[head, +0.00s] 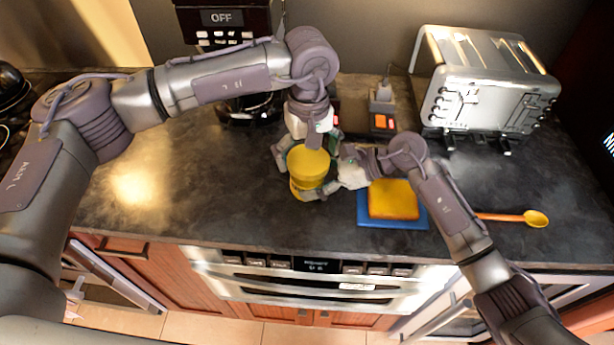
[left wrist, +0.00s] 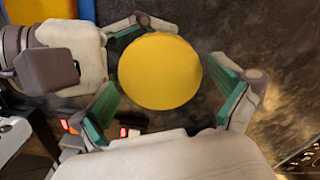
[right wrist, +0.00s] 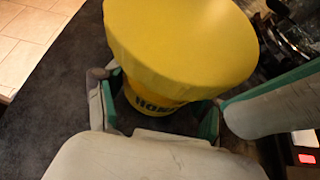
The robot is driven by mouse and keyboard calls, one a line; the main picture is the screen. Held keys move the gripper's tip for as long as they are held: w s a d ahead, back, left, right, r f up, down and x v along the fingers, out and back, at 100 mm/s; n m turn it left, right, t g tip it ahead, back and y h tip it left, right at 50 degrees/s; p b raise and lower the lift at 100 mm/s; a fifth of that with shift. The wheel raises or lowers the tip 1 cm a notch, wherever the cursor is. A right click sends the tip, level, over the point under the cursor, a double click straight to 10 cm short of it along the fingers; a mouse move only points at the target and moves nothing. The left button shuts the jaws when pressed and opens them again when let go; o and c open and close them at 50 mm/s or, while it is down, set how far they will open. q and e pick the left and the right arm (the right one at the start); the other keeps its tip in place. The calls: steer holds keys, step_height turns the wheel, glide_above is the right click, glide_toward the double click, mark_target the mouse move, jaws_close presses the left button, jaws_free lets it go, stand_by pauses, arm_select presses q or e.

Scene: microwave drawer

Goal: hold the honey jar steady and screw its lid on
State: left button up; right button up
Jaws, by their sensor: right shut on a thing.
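The honey jar (head: 307,188) stands upright on the dark counter, with its wide yellow lid (head: 309,160) resting on top. In the right wrist view the lid (right wrist: 182,40) overhangs the jar body (right wrist: 148,100), which carries dark lettering. I cannot tell how tightly the lid sits. My right gripper (right wrist: 155,105) is shut on the jar body below the lid, reaching in from the right. My left gripper (head: 308,150) points down from above. In the left wrist view its green-padded fingers (left wrist: 166,95) are open on either side of the lid (left wrist: 160,70), with gaps visible.
A yellow sponge-like block (head: 393,199) on a blue slab (head: 422,218) lies right of the jar, under my right arm. A toaster (head: 485,85) stands at back right, an orange spoon (head: 520,217) at right. A coffee maker (head: 225,20) is behind.

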arm_select(q)
steer(key=shift+r, duration=0.1)
steer(key=shift+r, duration=2.4)
arm_select(e)
steer(key=o, duration=1.8)
steer(key=shift+c, duration=0.2)
steer(key=shift+d, duration=0.15)
steer(key=v, duration=1.2)
arm_select(q)
steer(key=shift+f, duration=0.1)
arm_select(e)
steer(key=shift+f, duration=0.1)
